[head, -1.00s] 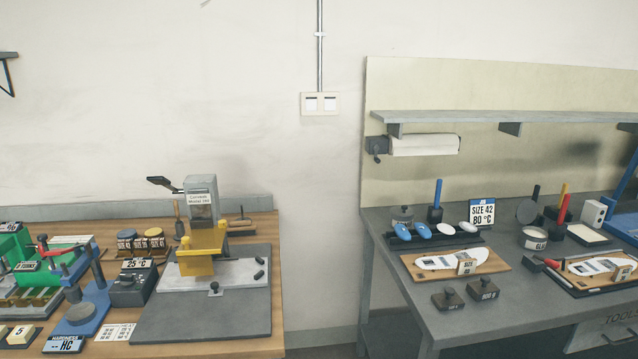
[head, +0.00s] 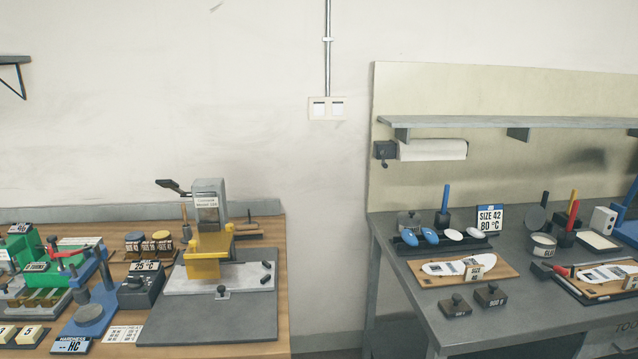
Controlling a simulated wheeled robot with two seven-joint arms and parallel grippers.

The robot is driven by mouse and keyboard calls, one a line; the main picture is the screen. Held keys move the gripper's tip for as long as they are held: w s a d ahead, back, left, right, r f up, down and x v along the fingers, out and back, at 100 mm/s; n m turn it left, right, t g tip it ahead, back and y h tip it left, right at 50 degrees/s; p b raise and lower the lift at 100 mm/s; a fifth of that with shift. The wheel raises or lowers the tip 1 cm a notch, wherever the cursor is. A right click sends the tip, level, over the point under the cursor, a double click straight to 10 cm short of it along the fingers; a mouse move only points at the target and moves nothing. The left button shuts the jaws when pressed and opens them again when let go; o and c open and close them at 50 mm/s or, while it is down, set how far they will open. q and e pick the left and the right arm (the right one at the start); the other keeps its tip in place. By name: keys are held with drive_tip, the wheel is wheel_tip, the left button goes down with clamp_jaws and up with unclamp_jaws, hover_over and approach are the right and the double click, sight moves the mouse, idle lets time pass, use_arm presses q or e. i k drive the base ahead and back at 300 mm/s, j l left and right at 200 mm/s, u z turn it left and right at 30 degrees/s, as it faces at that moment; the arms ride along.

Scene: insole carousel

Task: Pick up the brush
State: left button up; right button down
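I cannot make out bristles, so I cannot tell for sure which object is the brush. On the grey workbench (head: 400,285) at the right, upright handles stand in dark holders. A blue handle (head: 446,197) stands behind the blue-and-white oval pieces. A red handle (head: 573,216) and a yellow handle (head: 573,200) stand together farther right, behind a round pot (head: 543,245) with a label. Any brush heads are hidden in the holders. Neither of my grippers is in view.
A wooden bench (head: 120,306) at the left carries a yellow-and-grey press (head: 208,252) and several devices. A gap separates the benches. A shelf (head: 480,122) and a paper roll (head: 432,150) hang above the grey bench. Small dark weights (head: 490,295) sit near its front edge.

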sight(576, 205)
drive_tip(key=z, duration=1.3)
